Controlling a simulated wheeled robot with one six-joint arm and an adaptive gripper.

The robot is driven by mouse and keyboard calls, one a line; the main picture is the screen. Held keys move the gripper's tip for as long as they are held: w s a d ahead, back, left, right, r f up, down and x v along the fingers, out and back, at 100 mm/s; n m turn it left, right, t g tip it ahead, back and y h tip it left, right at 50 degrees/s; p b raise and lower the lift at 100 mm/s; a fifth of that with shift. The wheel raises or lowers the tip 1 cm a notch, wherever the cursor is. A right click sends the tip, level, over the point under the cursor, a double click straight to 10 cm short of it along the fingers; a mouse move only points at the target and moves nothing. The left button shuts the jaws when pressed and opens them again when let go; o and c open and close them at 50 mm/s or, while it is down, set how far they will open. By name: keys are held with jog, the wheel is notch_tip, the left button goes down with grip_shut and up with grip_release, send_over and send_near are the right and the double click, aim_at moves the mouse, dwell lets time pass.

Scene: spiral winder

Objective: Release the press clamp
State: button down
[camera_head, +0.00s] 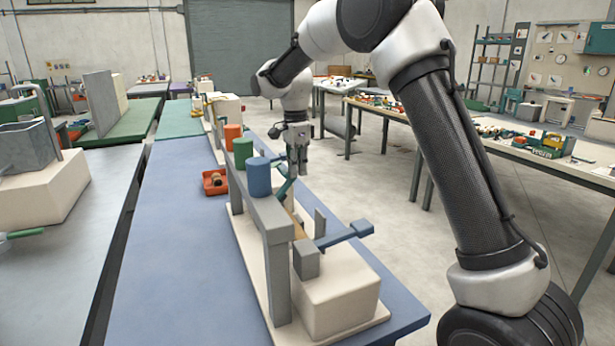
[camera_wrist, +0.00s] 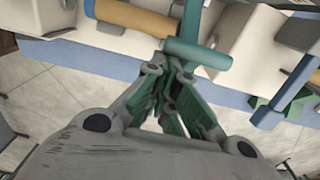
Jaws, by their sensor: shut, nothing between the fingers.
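The winder fixture stands on a blue-topped table, with a grey rail (camera_head: 268,222) on a cream base and a cream block (camera_head: 338,298). A green lever (camera_head: 286,188) rises beside the rail, just below my gripper (camera_head: 297,168). In the wrist view a teal T-shaped handle (camera_wrist: 197,53) lies just beyond my shut, empty fingertips (camera_wrist: 168,72); whether they touch it I cannot tell. A tan roller (camera_wrist: 135,18) lies left of the handle. A blue lever (camera_head: 345,236) sticks out to the right near the block; it also shows in the wrist view (camera_wrist: 287,93). I cannot tell which lever belongs to the clamp.
Orange (camera_head: 233,136), green (camera_head: 242,154) and blue (camera_head: 258,177) cylinders stand along the rail. A red bin (camera_head: 214,183) sits left of it. The blue tabletop (camera_head: 185,270) is bare at the front left. Other workbenches stand left and right, with open floor between.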

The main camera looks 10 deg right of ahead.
aim_at(286, 173)
jog(key=shift+h, duration=0.7)
jog(key=shift+s+a+r, duration=0.1)
jog(key=shift+a+r, duration=0.2)
jog(key=shift+a, duration=0.3)
jog(key=shift+s+a+r, duration=0.15)
jog(key=shift+a+r, duration=0.15)
jog(key=shift+a, duration=0.35)
jog(key=shift+s+a+r, duration=0.1)
jog(key=shift+a+r, duration=0.2)
jog(key=shift+a, duration=0.3)
jog(key=d, duration=0.5)
jog(key=a+r, duration=0.3)
jog(key=r, duration=0.6)
jog(key=shift+a+r, duration=0.2)
jog(key=shift+a, duration=0.15)
jog(key=shift+w, duration=0.1)
